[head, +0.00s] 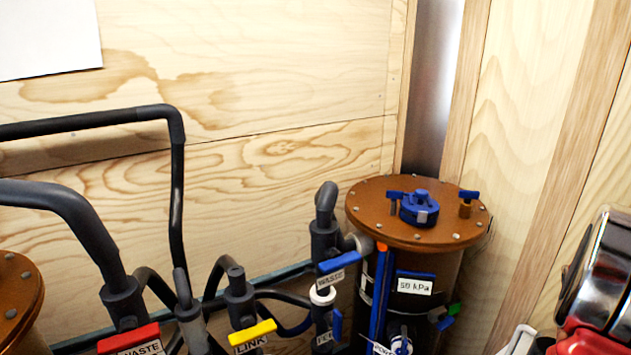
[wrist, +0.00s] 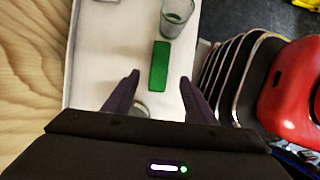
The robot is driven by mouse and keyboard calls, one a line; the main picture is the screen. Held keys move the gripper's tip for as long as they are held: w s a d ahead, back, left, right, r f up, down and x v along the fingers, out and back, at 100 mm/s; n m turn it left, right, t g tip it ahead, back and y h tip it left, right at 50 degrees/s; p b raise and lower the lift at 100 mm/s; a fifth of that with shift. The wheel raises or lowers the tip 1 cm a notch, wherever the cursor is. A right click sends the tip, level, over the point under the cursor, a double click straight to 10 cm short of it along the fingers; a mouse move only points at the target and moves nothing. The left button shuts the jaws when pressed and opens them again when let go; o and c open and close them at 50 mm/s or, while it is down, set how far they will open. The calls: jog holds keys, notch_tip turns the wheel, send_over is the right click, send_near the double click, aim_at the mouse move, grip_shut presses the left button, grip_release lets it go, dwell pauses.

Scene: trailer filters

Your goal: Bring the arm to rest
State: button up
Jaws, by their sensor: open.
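My gripper (wrist: 156,95) shows in the wrist view with its two dark fingers spread apart. Nothing is between the fingertips. Beyond them is a white surface (wrist: 103,45) with a green block (wrist: 159,66) and a clear glass (wrist: 176,18) on it. A small round object (wrist: 137,110) is partly hidden behind the gripper's body. In the head view, the gripper is not visible. Part of my arm may be at the lower right edge there, but I cannot tell.
The head view shows a brown-lidded filter vessel (head: 418,212), dark pipes (head: 178,190), and red (head: 128,338), yellow (head: 252,332) and blue (head: 338,262) valve handles against wooden walls. In the wrist view, a red rounded object (wrist: 290,95) and dark ribbed shapes (wrist: 235,75) stand close on the right; plain wood is on the left.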

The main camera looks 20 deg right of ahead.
jog(key=w+a+r+m+t, duration=0.2)
jog(key=w+a+r+m, duration=0.15)
jog(key=w+a, duration=0.55)
jog(key=w+a+r+m+t, duration=0.3)
jog(key=w+a+m, duration=0.15)
jog(key=a, duration=0.85)
jog(key=a+r+n+t, duration=0.2)
jog(key=a+r, duration=0.2)
jog(key=a, duration=0.8)
jog(key=w+a+r+n+t+y, duration=0.1)
jog(key=a+r+n+t, duration=0.2)
jog(key=a, duration=0.9)
notch_tip(320, 180, up, 2)
jog(key=shift+w+a+r, duration=0.1)
jog(key=shift+w+a, duration=0.15)
jog(key=shift+w, duration=0.05)
